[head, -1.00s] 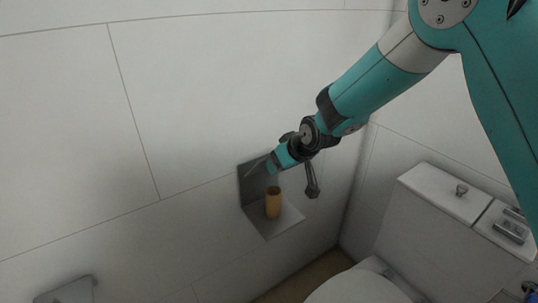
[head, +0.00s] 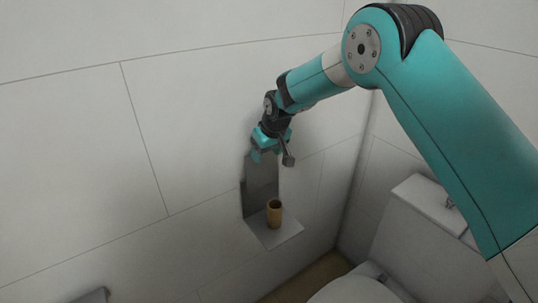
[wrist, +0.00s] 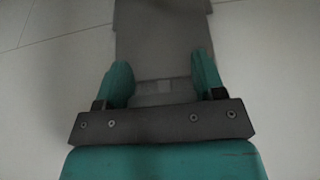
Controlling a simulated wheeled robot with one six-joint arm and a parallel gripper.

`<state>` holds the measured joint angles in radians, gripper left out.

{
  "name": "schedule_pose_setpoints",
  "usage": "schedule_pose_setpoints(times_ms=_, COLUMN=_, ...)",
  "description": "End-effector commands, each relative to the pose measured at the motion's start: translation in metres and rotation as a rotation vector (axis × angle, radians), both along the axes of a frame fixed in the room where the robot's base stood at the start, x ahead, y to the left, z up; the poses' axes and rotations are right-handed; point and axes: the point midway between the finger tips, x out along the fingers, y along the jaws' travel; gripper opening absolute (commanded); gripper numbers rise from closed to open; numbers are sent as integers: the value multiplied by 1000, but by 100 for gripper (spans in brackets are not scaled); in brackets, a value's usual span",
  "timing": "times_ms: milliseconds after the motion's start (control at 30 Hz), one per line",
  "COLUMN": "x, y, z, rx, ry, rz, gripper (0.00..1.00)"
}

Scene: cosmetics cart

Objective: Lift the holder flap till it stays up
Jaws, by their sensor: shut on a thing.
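The holder is a grey wall-mounted piece with a flat back plate (head: 260,198) and a small shelf (head: 272,238). My gripper (head: 264,154) is above the tube, at the top of the holder close to the wall. It is shut on the grey flap (head: 263,168), which appears raised roughly in line with the back plate. In the wrist view my two teal fingers (wrist: 161,68) sit on either side of a grey plate, apparently the flap (wrist: 160,88). The flap's hinge cannot be made out.
The tiled wall (head: 70,150) is bare to the left of the holder. A white toilet with its cistern (head: 415,230) stands at the right, below my arm. A grey fixture (head: 95,296) shows at the bottom left edge.

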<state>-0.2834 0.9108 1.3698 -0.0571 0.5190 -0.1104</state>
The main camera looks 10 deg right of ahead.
Motion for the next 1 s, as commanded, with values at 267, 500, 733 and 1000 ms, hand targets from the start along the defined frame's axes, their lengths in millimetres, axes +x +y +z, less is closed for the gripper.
schedule_pose_setpoints(times_ms=267, x=7, y=4, z=7, rx=9, ry=-20, rz=2, gripper=21)
schedule_pose_setpoints(times_ms=500, x=7, y=4, z=8, rx=9, ry=-21, rz=2, gripper=21)
schedule_pose_setpoints(times_ms=733, x=6, y=3, z=6, rx=6, ry=-15, rz=2, gripper=89)
schedule_pose_setpoints(times_ms=1000, x=4, y=3, z=7, rx=4, ry=-11, rz=2, gripper=89)
